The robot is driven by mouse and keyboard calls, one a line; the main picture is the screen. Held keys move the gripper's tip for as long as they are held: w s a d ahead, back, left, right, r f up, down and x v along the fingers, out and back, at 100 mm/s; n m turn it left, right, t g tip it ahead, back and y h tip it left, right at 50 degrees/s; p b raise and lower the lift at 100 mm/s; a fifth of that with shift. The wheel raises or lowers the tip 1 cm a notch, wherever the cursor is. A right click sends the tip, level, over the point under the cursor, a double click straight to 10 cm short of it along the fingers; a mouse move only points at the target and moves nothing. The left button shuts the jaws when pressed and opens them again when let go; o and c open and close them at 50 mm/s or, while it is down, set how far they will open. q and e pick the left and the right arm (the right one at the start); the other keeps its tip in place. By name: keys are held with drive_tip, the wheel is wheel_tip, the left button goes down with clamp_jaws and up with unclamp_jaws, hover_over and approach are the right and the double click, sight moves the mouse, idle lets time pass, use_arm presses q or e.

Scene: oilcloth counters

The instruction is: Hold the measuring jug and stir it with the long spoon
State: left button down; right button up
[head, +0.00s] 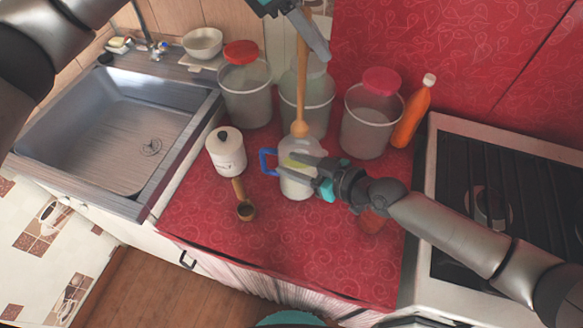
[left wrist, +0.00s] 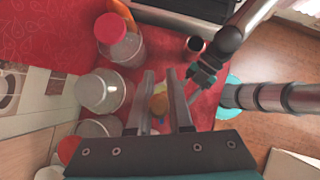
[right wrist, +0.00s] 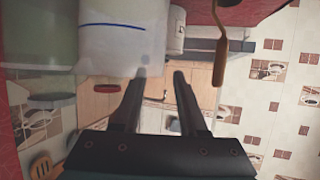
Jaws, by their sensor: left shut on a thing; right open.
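The measuring jug (head: 298,185) is pale with a blue handle (head: 267,161) and stands on the red counter. It fills the upper part of the right wrist view (right wrist: 120,45). The long spoon (head: 301,90) is wooden and hangs nearly upright, its round end overlapping the jug's top; I cannot tell if that end is inside. My left gripper (head: 316,48) is shut on the spoon's upper part; the spoon also shows between its fingers in the left wrist view (left wrist: 158,104). My right gripper (head: 297,166) is open with its fingers at the jug's side; whether they straddle it is unclear.
Tall lidded containers (head: 246,95) (head: 368,125) and an orange bottle (head: 411,115) stand behind. A white canister (head: 226,152) and a small wooden-handled scoop (head: 244,207) are left of the jug. A reddish cup (head: 372,221) is right. The sink (head: 120,125) and stove (head: 490,200) flank the counter.

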drive_tip(key=v, duration=1.1)
drive_tip(key=shift+s+f, duration=0.1)
drive_tip(key=shift+s, duration=0.05)
